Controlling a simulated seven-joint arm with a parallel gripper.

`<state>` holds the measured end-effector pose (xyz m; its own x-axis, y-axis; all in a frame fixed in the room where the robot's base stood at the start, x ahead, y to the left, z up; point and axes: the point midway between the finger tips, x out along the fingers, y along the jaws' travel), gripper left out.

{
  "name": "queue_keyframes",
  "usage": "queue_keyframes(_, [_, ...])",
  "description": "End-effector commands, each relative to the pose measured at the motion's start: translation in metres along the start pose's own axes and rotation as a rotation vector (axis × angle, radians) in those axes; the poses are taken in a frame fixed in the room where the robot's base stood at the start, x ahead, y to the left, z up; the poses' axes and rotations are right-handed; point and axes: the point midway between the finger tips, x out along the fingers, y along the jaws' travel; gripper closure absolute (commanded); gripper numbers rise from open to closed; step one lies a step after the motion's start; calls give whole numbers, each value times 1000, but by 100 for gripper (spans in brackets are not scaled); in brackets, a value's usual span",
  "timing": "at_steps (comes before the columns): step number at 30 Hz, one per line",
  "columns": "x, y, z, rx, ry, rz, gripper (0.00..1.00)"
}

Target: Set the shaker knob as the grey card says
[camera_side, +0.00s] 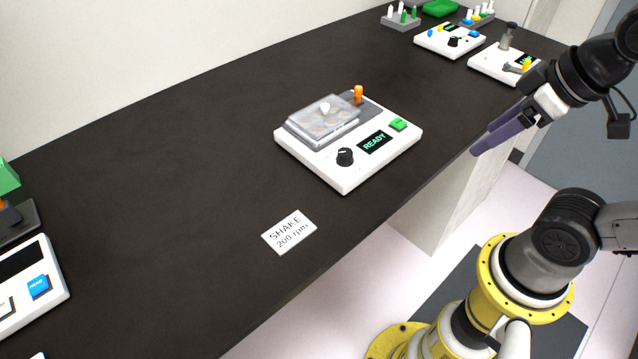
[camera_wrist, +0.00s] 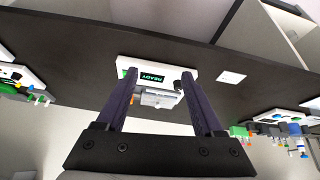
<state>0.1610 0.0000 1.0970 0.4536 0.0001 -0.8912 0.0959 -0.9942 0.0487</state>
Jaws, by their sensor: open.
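The white shaker (camera_side: 345,180) stands on the dark bench, with a covered clear plate (camera_side: 322,118) on its platform. Its black knob (camera_side: 345,156) is at the front, left of a display reading READY (camera_side: 375,142). A green button (camera_side: 398,124) and an orange lever (camera_side: 358,94) are also on it. A card (camera_side: 289,232) lies in front of the shaker and reads "SHAKE 200 rpm". My gripper (camera_side: 482,144) is open and empty, right of the shaker and apart from it. In the wrist view the shaker (camera_wrist: 184,74) shows between and beyond the fingers; the card (camera_wrist: 231,77) is right of them.
Two more white devices (camera_side: 450,42) (camera_side: 495,66) and racks with coloured pieces (camera_side: 400,20) stand at the far end. Another white device with a blue button (camera_side: 38,287) is at the left edge. The bench (camera_side: 190,170) between it and the shaker is clear.

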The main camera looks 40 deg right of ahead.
Motion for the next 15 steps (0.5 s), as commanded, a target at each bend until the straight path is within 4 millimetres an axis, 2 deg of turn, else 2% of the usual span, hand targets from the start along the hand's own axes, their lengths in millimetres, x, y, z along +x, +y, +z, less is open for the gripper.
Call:
queue_keyframes(3, [-17, 2, -27, -122, -16, -6, 31])
queue_keyframes(7, [-25, 0, -59, -252, -67, -28, 31])
queue_keyframes(11, [-25, -4, -95, -378, -125, -59, 31])
queue_keyframes(15, [-12, -13, -138, -514, -200, -103, 31])
